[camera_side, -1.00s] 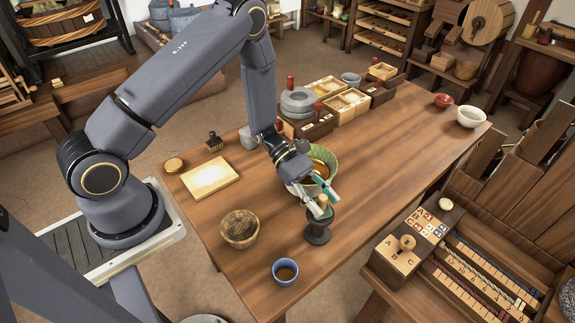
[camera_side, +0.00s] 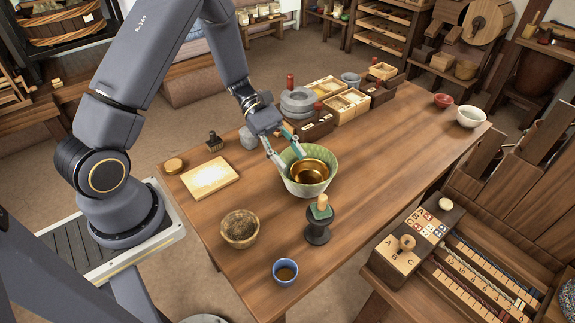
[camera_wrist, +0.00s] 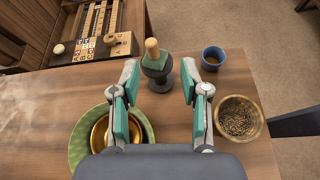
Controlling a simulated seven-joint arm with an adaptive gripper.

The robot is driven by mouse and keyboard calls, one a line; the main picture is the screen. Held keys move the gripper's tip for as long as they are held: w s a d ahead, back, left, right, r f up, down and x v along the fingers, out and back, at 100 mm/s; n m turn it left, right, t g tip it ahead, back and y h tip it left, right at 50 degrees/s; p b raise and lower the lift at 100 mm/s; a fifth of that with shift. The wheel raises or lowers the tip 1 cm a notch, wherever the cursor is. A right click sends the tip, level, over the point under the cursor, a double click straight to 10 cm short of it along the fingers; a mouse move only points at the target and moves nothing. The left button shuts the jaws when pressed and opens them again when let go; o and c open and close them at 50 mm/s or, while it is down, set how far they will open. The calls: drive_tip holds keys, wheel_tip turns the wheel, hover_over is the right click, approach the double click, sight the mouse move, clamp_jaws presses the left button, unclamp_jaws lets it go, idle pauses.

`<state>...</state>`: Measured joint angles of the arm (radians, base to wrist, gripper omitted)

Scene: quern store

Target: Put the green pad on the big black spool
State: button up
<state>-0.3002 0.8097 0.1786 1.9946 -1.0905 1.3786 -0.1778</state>
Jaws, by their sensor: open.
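The big black spool (camera_side: 318,234) stands upright on the table near its front edge. The green pad (camera_side: 322,212), with a pale wooden knob on top, rests on the spool's upper end. In the wrist view the green pad (camera_wrist: 155,61) and the black spool (camera_wrist: 158,80) show ahead, beyond the fingertips. My gripper (camera_side: 287,154) is open and empty, above and behind the pad, next to the green bowl. In the wrist view my gripper's teal-padded fingers (camera_wrist: 160,82) are wide apart.
A green bowl (camera_side: 290,185) holding a brass bowl (camera_side: 310,173) stands behind the spool. A blue cup (camera_side: 285,272) and a bowl of grain (camera_side: 239,229) are at the front left. A pale board (camera_side: 210,178) lies farther left. The table's right half is largely clear.

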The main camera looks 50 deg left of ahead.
drive_tip(key=s+a+r+m+t+y, duration=0.1)
drive_tip(key=s+r+m+t+y, duration=0.1)
drive_tip(key=s+r+m+y, duration=0.4)
drive_tip(key=s+a+r+m+t+y, duration=0.2)
drive_tip(key=s+r+m+y, duration=0.4)
drive_tip(key=r+m, duration=0.5)
wheel_tip(320, 180, up, 3)
drive_tip(key=shift+s+t+y, duration=0.4)
drive_tip(key=shift+s+t, duration=0.4)
drive_tip(key=shift+s, duration=0.35)
